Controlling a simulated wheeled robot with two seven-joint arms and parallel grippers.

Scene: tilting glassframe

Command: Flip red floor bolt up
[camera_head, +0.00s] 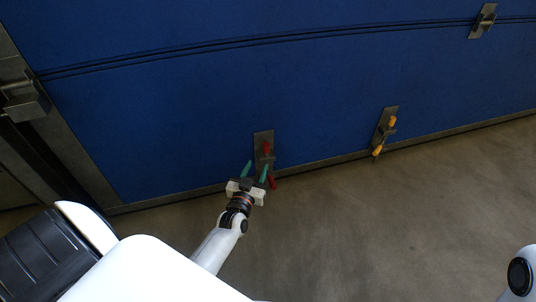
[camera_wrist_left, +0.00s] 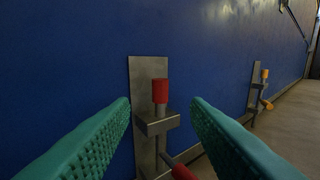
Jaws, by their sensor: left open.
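The red floor bolt (camera_head: 267,149) is mounted on a grey metal plate low on the blue door. In the left wrist view its red upper end (camera_wrist_left: 160,91) stands upright above a metal bracket (camera_wrist_left: 157,122). A red-tipped handle (camera_wrist_left: 182,172) sticks out low to the right, partly cut off by the frame edge. My left gripper (camera_head: 255,170) is open with green fingers, just in front of the bolt. In the left wrist view the fingers (camera_wrist_left: 160,112) stand either side of the bolt plate, apart from the bolt. My right gripper is not in view.
A yellow bolt (camera_head: 384,136) is mounted on the door to the right; it also shows in the left wrist view (camera_wrist_left: 264,92). A metal latch (camera_head: 483,21) sits high on the door. A metal frame (camera_head: 24,99) borders the left. The concrete floor (camera_head: 400,220) is clear.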

